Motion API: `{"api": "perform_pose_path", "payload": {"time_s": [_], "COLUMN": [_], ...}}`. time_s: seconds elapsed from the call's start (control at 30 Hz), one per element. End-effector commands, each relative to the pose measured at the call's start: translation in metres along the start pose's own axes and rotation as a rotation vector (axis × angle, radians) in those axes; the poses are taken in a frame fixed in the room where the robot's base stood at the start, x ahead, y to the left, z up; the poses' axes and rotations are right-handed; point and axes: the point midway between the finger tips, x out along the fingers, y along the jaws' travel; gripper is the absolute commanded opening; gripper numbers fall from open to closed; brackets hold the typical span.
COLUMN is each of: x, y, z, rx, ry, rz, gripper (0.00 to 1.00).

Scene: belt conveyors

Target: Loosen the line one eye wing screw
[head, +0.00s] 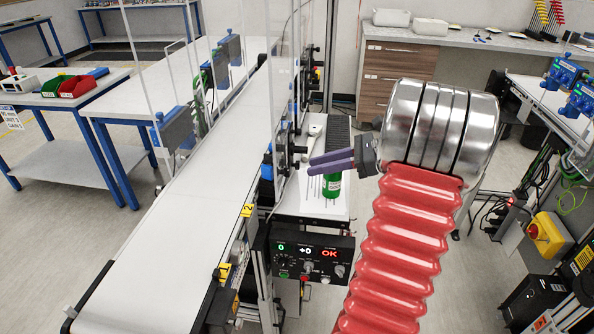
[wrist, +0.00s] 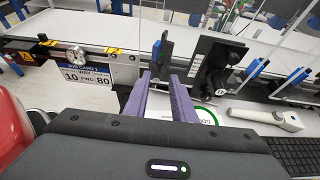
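I cannot make out the wing screw for certain in either view. In the wrist view a small upright bracket with dark and blue parts (wrist: 165,48) stands at the conveyor's near rail, just beyond my fingertips; the screw may be on it, but it is too small to tell. My gripper (wrist: 159,78) has two purple fingers with a clear gap between them, and nothing is held. In the head view my gripper (head: 312,163) points left toward the guarded side of the white belt conveyor (head: 185,195), apart from it. From there its fingers overlap.
Clear guard panels rise by the belt.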

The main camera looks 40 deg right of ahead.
Motion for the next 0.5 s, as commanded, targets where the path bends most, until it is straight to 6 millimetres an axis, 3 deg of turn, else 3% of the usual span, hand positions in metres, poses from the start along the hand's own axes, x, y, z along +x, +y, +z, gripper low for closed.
{"api": "perform_pose_path", "payload": {"time_s": [0.3, 0.5], "x": [0.05, 0.067], "y": [0.001, 0.001], "z": [0.0, -0.001], "rx": [0.0, 0.001], "ry": [0.0, 0.001], "rz": [0.003, 0.001], "gripper": [0.23, 0.23]}}
